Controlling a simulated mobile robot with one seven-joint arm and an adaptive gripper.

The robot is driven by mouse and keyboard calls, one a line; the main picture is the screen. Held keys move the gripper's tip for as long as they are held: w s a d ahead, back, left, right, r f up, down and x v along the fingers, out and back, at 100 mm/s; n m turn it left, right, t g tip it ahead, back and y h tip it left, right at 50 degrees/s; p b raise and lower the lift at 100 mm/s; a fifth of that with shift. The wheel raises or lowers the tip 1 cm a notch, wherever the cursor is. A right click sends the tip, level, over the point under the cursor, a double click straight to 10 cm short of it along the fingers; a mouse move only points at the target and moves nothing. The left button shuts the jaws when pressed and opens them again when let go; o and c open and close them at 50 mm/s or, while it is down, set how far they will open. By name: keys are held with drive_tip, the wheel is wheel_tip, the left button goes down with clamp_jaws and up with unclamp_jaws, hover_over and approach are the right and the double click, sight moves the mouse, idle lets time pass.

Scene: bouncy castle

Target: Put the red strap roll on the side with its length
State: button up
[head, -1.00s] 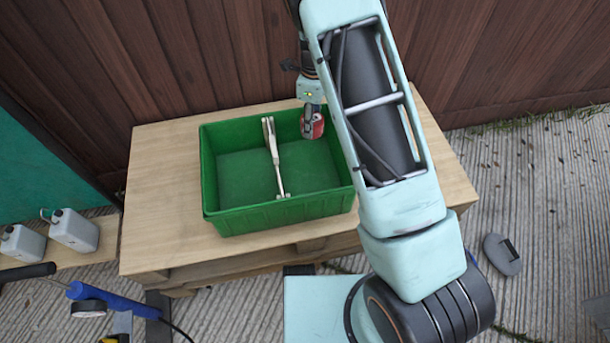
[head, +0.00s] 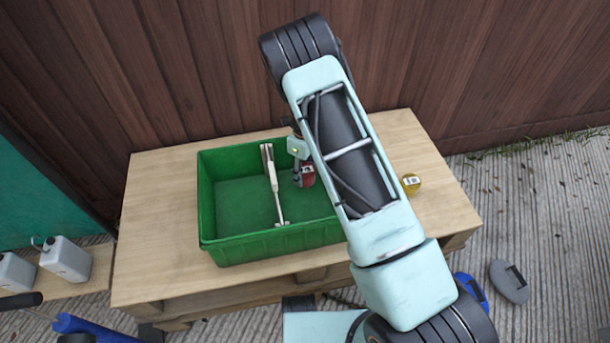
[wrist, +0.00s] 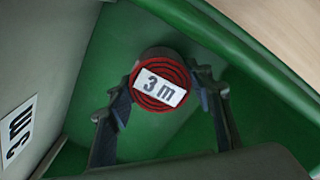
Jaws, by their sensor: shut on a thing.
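The red strap roll (head: 308,176) is in the right compartment of the green crate (head: 222,250). In the wrist view the roll (wrist: 148,96) faces the camera with its coiled end and a white "3 m" label. My gripper (head: 301,174) is shut on it, with one finger on either side; the fingers (wrist: 160,98) also show in the wrist view. I cannot tell whether the roll touches the crate floor. A pale divider (head: 273,185) splits the crate into left and right sides.
A yellow roll (head: 411,184) stands on the wooden table (head: 160,220), right of the crate and close to my arm. A blue item (head: 471,291) and a grey item (head: 509,281) lie on the ground at right. White canisters (head: 66,259) stand at left.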

sight(305, 170)
drive_tip(key=shift+f, duration=0.55)
drive_tip(key=shift+f, duration=0.2)
drive_tip(key=o, duration=1.3)
drive_tip(key=shift+r, duration=0.15)
wheel_tip(305, 170, up, 12)
drive_tip(key=p, duration=0.3)
drive_tip(key=shift+r, duration=0.1)
